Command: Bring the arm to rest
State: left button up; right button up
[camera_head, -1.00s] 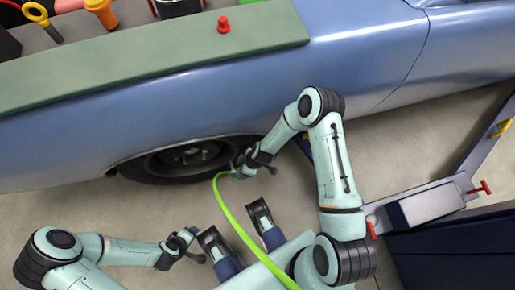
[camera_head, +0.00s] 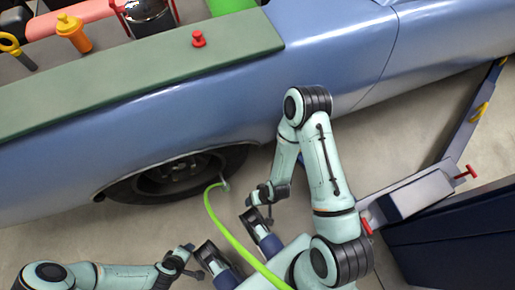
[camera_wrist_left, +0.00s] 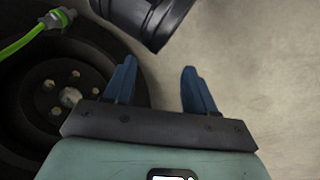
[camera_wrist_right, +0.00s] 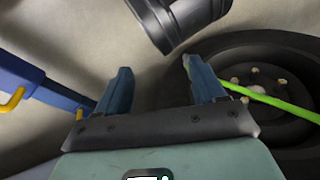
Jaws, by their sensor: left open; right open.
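My right gripper (camera_head: 262,200) is beside the wheel (camera_head: 170,178), apart from the green hose (camera_head: 228,235). In the right wrist view its two blue fingers (camera_wrist_right: 160,80) are spread with nothing between them. My left gripper (camera_head: 188,262) is low in the head view, in front of the wheel. In the left wrist view its blue fingers (camera_wrist_left: 161,82) are apart and empty. The hose's end fitting (camera_wrist_left: 58,19) is at the wheel in the left wrist view; I cannot tell whether it is fixed to the valve.
A lift arm (camera_head: 405,200) with a red handle and a dark blue cabinet (camera_head: 460,245) are at the right. Grey floor shows between.

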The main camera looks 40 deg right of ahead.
pick_arm(q)
jog(key=s+d+r+g+p, duration=0.1)
jog(key=s+d+r+p, duration=0.1)
jog(key=r+p, duration=0.7)
jog(key=s+d+r+g+h+p, duration=0.1)
jog(key=s+r+p, duration=0.4)
jog(key=r+p, duration=0.5)
jog(key=shift+s+d+m+g, duration=0.3)
jog(key=shift+d+m+g, duration=0.15)
jog(key=shift+g, duration=0.25)
pick_arm(e)
jog(key=s+a+r+g, duration=0.1)
jog(key=s+a+r, duration=0.1)
jog(key=r, duration=0.7)
jog(key=s+a+r+g+y, duration=0.1)
jog(key=s+r, duration=0.4)
jog(key=r, duration=0.5)
jog(key=shift+s+a+n+g, duration=0.3)
jog(key=shift+a+n+g, duration=0.15)
jog(key=shift+g, duration=0.25)
pick_arm(q)
jog(key=shift+c, duration=0.3)
pick_arm(e)
jog(key=shift+c, duration=0.3)
